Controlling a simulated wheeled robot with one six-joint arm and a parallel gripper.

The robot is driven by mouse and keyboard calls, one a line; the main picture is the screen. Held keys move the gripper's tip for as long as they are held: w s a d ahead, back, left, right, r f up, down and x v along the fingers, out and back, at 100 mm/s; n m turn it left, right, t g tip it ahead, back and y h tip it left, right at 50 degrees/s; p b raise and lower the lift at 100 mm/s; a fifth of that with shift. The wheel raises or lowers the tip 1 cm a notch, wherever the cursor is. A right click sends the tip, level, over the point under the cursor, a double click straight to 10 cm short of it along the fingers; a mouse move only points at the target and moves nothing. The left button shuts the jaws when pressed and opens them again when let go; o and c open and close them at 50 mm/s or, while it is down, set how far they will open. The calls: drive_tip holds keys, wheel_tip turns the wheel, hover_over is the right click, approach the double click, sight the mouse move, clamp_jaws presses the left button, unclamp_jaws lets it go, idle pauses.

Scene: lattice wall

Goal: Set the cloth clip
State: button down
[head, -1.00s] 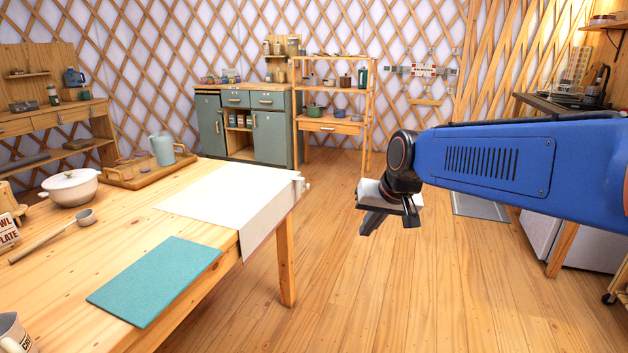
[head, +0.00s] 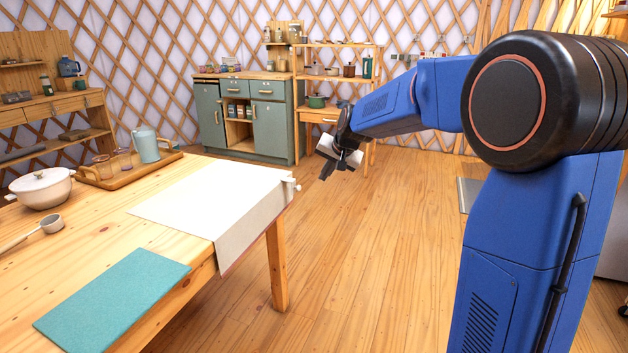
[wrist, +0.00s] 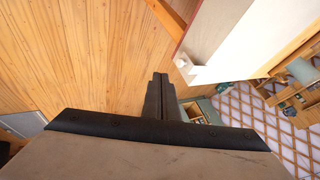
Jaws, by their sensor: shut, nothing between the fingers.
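A small white clip (head: 291,184) sits at the far right corner of the table, at the edge of the white cloth (head: 205,196). The cloth lies on the table top and hangs down over its right edge. In the wrist view the clip (wrist: 184,64) shows just above and right of my fingertips, beside the hanging cloth (wrist: 215,30). My gripper (head: 326,172) is in the air to the right of the clip, apart from it. In the wrist view its fingers (wrist: 160,80) are together with nothing between them. How the clip grips the cloth is too small to tell.
The wooden table (head: 110,240) carries a teal mat (head: 113,297), a white pot (head: 42,188), a ladle (head: 50,224) and a tray (head: 165,157) with a jug. A green cabinet (head: 274,130) and shelf stand behind. The floor (head: 370,270) right of the table is clear.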

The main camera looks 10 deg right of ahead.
sight(293, 185)
drive_tip(key=w+a+f, duration=0.4)
drive_tip(key=w+f, duration=0.3)
drive_tip(key=shift+w+a+f, duration=0.3)
drive_tip(key=shift+w+a, duration=0.05)
drive_tip(key=w+a, duration=0.2)
drive_tip(key=a, duration=0.1)
drive_tip(key=shift+w+a, duration=0.25)
drive_tip(key=shift+w, duration=0.05)
idle(0.3)
